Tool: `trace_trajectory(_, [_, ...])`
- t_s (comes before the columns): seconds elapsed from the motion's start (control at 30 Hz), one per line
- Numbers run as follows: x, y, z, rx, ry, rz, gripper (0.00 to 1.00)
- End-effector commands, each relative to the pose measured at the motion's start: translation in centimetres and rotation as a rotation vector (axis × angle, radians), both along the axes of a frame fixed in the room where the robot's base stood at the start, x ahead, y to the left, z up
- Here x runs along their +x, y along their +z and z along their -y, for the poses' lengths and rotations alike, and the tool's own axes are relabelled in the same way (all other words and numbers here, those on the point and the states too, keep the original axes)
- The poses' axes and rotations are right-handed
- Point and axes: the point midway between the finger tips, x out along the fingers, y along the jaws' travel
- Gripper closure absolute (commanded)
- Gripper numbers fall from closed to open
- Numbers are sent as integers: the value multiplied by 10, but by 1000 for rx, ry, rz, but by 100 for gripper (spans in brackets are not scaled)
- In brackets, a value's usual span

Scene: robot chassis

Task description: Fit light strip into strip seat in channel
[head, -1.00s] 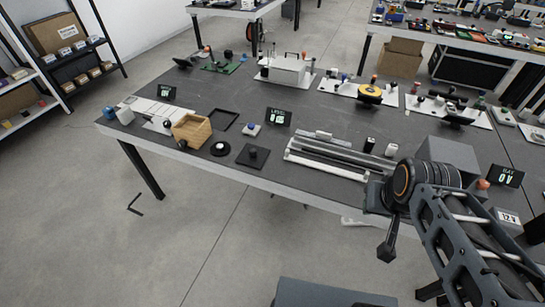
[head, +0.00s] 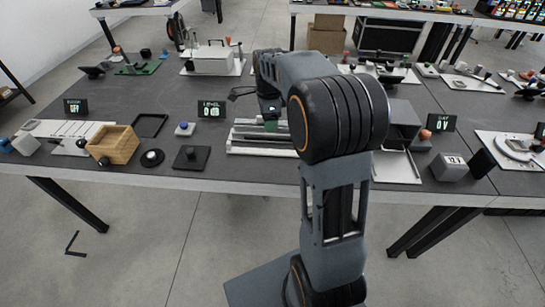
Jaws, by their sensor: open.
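The channel fixture, a set of long pale and grey parallel rails (head: 250,138), lies near the front edge of the dark table, left of my arm. A pale bar (head: 258,151) runs along its front side. I cannot tell which bar is the light strip or where the strip seat is, as my arm hides the fixture's right part. My gripper (head: 269,112) points down over the back of the rails and looks open. Its fingertips are small and partly hidden, and contact with the rails cannot be told.
A wooden box (head: 115,145), a black square plate with a knob (head: 191,157) and a blue button (head: 184,129) stand left. A level display (head: 211,109) stands behind left of the rails. A grey box (head: 402,123) stands right of my arm.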

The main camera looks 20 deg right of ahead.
Motion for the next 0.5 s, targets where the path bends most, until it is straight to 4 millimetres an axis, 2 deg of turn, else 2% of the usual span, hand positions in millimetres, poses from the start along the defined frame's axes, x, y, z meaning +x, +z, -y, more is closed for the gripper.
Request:
trace_trajectory(0.03, [8, -13, 7, 5, -77, -14, 40])
trace_trajectory(0.2, [22, -33, 18, 12, -243, -38, 40])
trace_trajectory(0.5, [23, -85, 21, 13, -282, -45, 40])
